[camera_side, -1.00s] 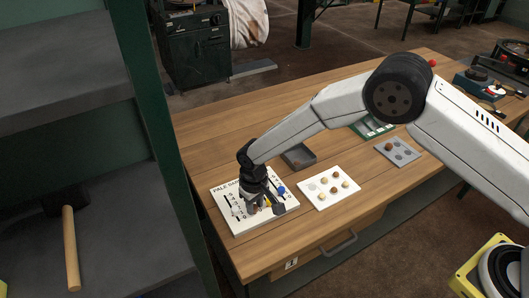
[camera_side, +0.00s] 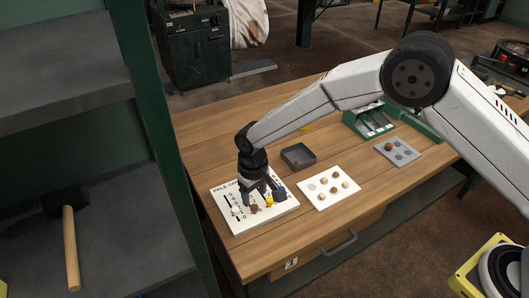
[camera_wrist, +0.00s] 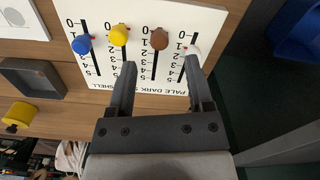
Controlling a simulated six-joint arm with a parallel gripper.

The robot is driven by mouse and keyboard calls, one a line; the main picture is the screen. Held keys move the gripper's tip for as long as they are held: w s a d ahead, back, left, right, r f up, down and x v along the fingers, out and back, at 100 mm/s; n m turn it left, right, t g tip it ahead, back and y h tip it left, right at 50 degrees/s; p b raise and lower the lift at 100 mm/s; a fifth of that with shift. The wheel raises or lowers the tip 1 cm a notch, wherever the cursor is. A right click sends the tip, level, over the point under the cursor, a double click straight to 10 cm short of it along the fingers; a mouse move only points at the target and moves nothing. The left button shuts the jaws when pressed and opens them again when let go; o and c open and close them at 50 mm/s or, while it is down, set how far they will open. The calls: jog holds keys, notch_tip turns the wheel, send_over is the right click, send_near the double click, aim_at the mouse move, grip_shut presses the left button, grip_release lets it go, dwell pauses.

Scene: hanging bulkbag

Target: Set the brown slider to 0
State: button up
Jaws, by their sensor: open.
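The white slider board (camera_side: 240,224) lies on the wooden bench and fills the top of the wrist view (camera_wrist: 215,22). The brown slider (camera_wrist: 159,39) is near the 0 end of its slot, close to the 0 and 1 marks; its exact setting is hard to read. It also shows in the side view (camera_side: 253,209). My gripper (camera_wrist: 160,63) is open and empty. In the wrist view its fingertips lie either side of the brown slot, below the knob, apart from it. The yellow slider (camera_wrist: 119,35) and white slider (camera_wrist: 193,48) flank it. The blue slider (camera_wrist: 82,44) is farthest left.
A white card with round pieces (camera_side: 318,198) lies right of the board. A dark open tray (camera_side: 298,156) is behind it. A grey plate with holes (camera_side: 397,153) and a green rack (camera_side: 370,121) stand farther right. The bench's left part behind the board is clear.

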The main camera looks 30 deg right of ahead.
aim_at(255, 207)
jog(key=shift+r, duration=1.55)
jog(key=shift+s+d+r, duration=0.1)
jog(key=shift+d+r, duration=0.05)
jog(key=shift+d, duration=0.15)
jog(key=s+d+r+m+t, duration=0.1)
jog(key=s+d+r, duration=0.3)
jog(key=s+d, duration=0.6)
jog(key=s+d+r+m+t, duration=0.1)
jog(key=s+d+r+m, duration=0.1)
jog(key=s+d+r, duration=0.3)
jog(key=s+d, duration=0.4)
jog(key=d, duration=0.4)
jog(key=shift+s+d+r+t, duration=0.15)
jog(key=shift+s+t, duration=0.15)
jog(key=shift+s, duration=0.1)
